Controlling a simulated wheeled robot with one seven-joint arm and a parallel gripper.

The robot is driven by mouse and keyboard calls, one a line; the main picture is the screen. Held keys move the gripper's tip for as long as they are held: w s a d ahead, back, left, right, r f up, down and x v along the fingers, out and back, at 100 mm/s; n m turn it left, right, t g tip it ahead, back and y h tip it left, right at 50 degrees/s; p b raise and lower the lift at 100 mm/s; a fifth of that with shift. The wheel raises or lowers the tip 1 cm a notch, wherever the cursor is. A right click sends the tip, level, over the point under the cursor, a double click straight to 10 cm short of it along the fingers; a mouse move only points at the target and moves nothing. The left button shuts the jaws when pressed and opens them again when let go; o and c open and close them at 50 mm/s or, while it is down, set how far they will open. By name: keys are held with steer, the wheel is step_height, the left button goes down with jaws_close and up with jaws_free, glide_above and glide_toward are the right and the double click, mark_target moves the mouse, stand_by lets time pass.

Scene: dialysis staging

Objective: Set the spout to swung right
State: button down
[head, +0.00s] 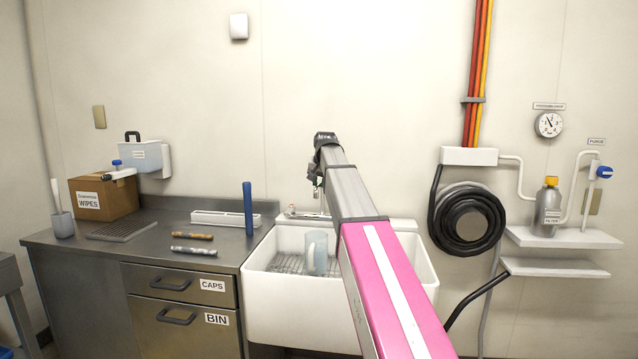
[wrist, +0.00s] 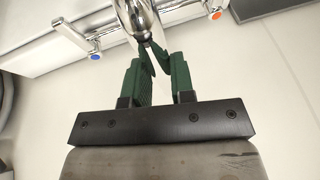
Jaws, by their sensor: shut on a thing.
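The chrome spout (wrist: 138,16) shows at the top of the wrist view, between a tap with a blue mark (wrist: 95,56) on the left and a tap with an orange-red mark (wrist: 215,14) on the right. My gripper (wrist: 151,55) has green fingers and is shut on the spout, near its lower end. In the head view my arm hides most of the spout and of my gripper (head: 318,188) above the white sink (head: 285,312). Which way the spout points is hard to tell there.
A translucent bluish jug (head: 316,252) stands in the sink on a wire rack (head: 287,263). A blue upright cylinder (head: 248,208) stands on the counter (head: 140,246) left of the sink. A coiled black hose (head: 468,219) hangs on the wall to the right.

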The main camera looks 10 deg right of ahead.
steer(key=w+d+n+g+y, duration=0.1)
steer(key=d+n+g+y, duration=0.1)
steer(key=d+n, duration=0.8)
steer(key=shift+w+d+y, duration=0.4)
steer(key=shift+d+y, duration=0.15)
steer(key=shift+y, duration=0.25)
steer(key=c, duration=1)
jaws_free()
steer(key=shift+o, duration=0.2)
steer(key=v, duration=1.1)
steer(key=shift+w, duration=0.2)
